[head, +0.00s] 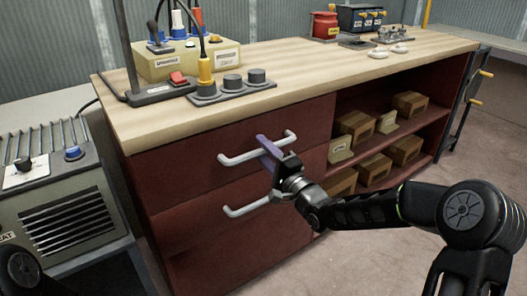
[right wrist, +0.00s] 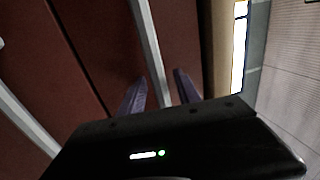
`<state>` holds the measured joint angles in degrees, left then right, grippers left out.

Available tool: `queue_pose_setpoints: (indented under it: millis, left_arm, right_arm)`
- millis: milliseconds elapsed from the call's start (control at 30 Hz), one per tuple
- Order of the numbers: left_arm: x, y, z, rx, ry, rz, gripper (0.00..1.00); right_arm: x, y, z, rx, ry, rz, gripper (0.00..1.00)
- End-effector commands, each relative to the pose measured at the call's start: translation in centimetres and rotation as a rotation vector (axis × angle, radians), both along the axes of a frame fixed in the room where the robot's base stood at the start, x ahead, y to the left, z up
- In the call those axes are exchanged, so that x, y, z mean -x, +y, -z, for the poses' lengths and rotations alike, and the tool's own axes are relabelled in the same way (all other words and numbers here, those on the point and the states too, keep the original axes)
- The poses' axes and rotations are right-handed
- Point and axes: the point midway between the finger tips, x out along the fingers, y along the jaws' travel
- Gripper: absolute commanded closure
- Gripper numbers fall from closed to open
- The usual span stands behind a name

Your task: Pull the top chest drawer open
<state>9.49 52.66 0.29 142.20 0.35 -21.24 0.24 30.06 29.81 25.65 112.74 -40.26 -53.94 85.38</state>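The top drawer (head: 185,152) of the dark red chest looks flush with the chest front. Its pale bar handle (head: 240,157) runs across the front; a second handle (head: 240,210) sits on the drawer below. My right gripper (head: 268,148) is at the top handle, its purple fingers reaching over the bar. In the right wrist view, the two fingers (right wrist: 160,88) are spread, with the handle bar (right wrist: 148,40) passing between them and a gap showing beside the bar. The fingers hide part of the handle in the head view.
The wooden worktop (head: 300,75) carries a switch box, a black base with knobs (head: 232,86) and a red container (head: 325,25). Open shelves with cardboard boxes (head: 357,124) are right of the drawers. A grey machine (head: 65,205) stands at left. Floor at right is clear.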

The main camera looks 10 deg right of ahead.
Motion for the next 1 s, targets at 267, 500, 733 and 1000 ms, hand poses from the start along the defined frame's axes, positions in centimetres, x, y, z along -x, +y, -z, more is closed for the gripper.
queue_pose_setpoints:
  millis: [267, 500, 733, 1000]
  left_arm:
    - [0.01, 0.0, 0.0, 0.0, 0.0, 0.0, 0.64]
    - [0.01, 0.0, 0.0, 0.0, 0.001, 0.0, 0.64]
    - [0.02, 0.0, 0.0, 0.0, 0.001, 0.0, 0.64]
    - [0.01, 0.0, 0.0, 0.0, 0.001, 0.0, 0.64]
  right_arm:
    - [0.02, -0.03, 0.01, 0.0, 0.0, 0.0, 0.79]
    - [0.03, -0.03, 0.02, 0.0, 0.0, 0.0, 0.98]
    - [0.03, -0.03, 0.04, 0.0, 0.0, 0.0, 1.0]
    - [0.04, -0.04, 0.06, 0.0, 0.001, 0.0, 1.0]
